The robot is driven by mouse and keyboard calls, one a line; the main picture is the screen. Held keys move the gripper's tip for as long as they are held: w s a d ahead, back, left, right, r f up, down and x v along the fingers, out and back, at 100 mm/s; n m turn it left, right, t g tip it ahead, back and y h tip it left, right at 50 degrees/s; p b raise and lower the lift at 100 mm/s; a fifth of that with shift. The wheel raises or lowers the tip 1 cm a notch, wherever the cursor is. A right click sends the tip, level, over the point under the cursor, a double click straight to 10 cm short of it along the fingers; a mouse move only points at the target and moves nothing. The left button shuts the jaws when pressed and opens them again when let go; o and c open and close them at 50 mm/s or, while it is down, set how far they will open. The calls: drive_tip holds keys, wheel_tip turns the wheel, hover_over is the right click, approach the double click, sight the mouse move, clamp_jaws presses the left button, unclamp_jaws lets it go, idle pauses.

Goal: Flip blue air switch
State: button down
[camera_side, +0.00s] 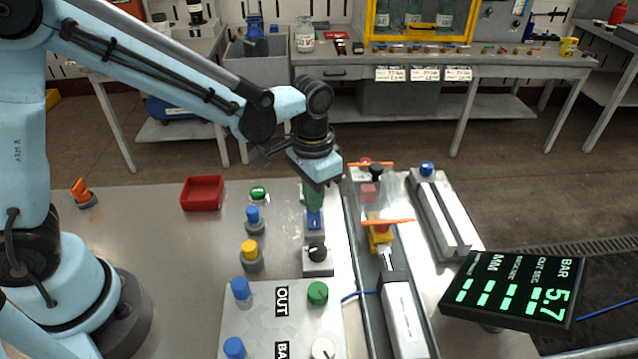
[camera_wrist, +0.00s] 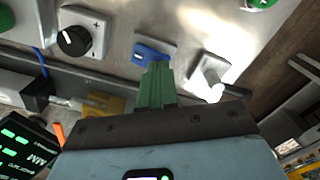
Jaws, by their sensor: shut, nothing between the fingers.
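The blue air switch (camera_side: 315,221) is a small blue rocker on a grey block, on the table left of the conveyor. It also shows in the wrist view (camera_wrist: 154,50), just beyond my fingertips. My gripper (camera_side: 314,206) has green fingers pointing down, pressed together and empty. In the wrist view the gripper (camera_wrist: 158,66) tips overlap the near edge of the blue switch. I cannot tell whether they touch it. The fingers hide part of the switch in both views.
A black dial (camera_side: 317,252) sits in front of the switch. The conveyor cylinder (camera_side: 402,315) and orange parts (camera_side: 388,222) lie to the right. Blue (camera_side: 254,215) and yellow (camera_side: 250,249) knobs stand to the left. A red bin (camera_side: 202,193) is further left, and a display (camera_side: 513,290) at right.

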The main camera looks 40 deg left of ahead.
drive_tip(key=shift+f, duration=0.45)
idle(0.3)
drive_tip(key=shift+r, duration=3.5)
drive_tip(key=s+a+r+n+t, duration=0.3)
drive_tip(key=s+a+t, duration=0.4)
drive_tip(key=a, duration=0.3)
drive_tip(key=shift+s+a+r, duration=0.25)
drive_tip(key=shift+s+r, duration=0.15)
drive_tip(key=shift+s, duration=0.45)
